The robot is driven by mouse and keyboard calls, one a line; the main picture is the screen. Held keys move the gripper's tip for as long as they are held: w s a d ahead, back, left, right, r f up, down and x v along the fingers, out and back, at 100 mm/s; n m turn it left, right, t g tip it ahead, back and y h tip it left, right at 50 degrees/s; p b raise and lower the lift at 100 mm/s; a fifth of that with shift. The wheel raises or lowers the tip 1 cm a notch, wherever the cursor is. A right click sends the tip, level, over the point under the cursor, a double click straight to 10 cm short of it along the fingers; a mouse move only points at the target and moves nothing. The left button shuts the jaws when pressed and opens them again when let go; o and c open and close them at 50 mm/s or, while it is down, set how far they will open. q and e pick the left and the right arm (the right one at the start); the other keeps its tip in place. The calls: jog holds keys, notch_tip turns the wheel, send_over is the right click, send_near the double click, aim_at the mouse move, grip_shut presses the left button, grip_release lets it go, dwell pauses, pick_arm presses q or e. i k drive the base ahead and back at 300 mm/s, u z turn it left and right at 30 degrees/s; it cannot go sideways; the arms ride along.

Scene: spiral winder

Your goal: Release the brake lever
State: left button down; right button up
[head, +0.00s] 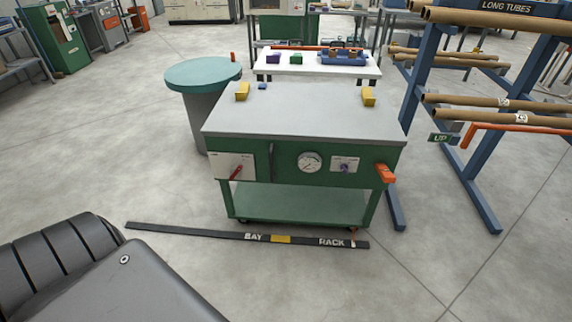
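A green cart with a grey top (310,112) stands in the middle of the head view. Its front panel carries a red lever (236,172) on a white plate at the left, tilted with its upper end to the right. A round gauge (310,162) and a purple knob (344,168) sit further right. An orange handle (386,173) sticks out at the cart's right front corner. A small orange piece (354,236) shows near the right front wheel. The labels are too small to read, so I cannot tell which is the brake lever. Neither gripper is in view.
A dark floor strip marked BAY RACK (200,232) lies before the cart. A round teal-topped drum (204,74) stands behind left. A blue rack of long tubes (485,190), with an orange bar and UP sign (441,138), stands right.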

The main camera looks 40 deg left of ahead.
aim_at(238, 169)
jog(key=z, duration=0.25)
jog(key=i, duration=0.75)
jog(key=u, duration=0.6)
jog(key=i, duration=0.55)
jog(key=u, duration=0.65)
